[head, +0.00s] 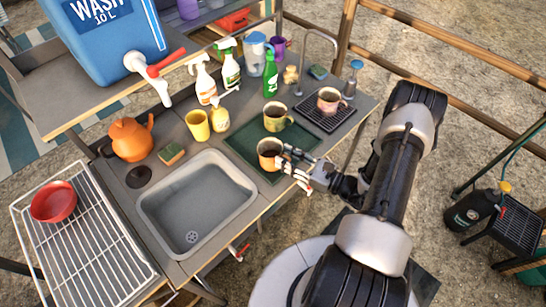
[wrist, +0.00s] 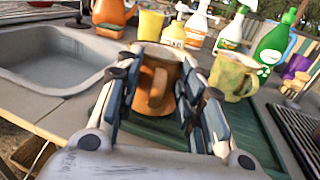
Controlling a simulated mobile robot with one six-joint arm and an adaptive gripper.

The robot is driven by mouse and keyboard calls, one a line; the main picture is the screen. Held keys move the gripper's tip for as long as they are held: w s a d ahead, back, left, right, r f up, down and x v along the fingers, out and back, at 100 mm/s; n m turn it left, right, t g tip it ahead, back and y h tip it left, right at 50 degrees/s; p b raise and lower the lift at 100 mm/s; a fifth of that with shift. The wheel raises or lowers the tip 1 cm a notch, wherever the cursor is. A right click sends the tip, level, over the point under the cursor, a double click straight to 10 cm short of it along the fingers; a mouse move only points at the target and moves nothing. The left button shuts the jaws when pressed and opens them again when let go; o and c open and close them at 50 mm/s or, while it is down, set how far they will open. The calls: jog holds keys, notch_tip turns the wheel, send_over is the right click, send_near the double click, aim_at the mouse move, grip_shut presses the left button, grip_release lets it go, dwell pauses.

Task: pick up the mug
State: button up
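An orange-brown mug (head: 269,153) stands upright on the front part of a dark green mat (head: 243,143), right of the sink. My gripper (head: 293,168) is at its right side in the head view. In the wrist view the same mug (wrist: 160,72) is between my two spread fingers (wrist: 158,100), with its handle facing me. The fingers are open; whether either touches the mug I cannot tell. A green-yellow patterned mug (head: 275,116) stands behind it on the mat, just right of my right finger in the wrist view. A pinkish-brown mug (head: 329,100) stands on a dark grid.
The grey sink (head: 196,205) is left of the mat. A yellow cup (head: 198,125), spray bottles (head: 204,82), a green bottle (head: 270,75) and a faucet (head: 318,45) stand behind. An orange kettle (head: 130,139) and a wire rack (head: 83,236) are at the left.

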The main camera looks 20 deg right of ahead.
grip_shut()
dwell(0.3)
jog(key=shift+r, duration=0.1)
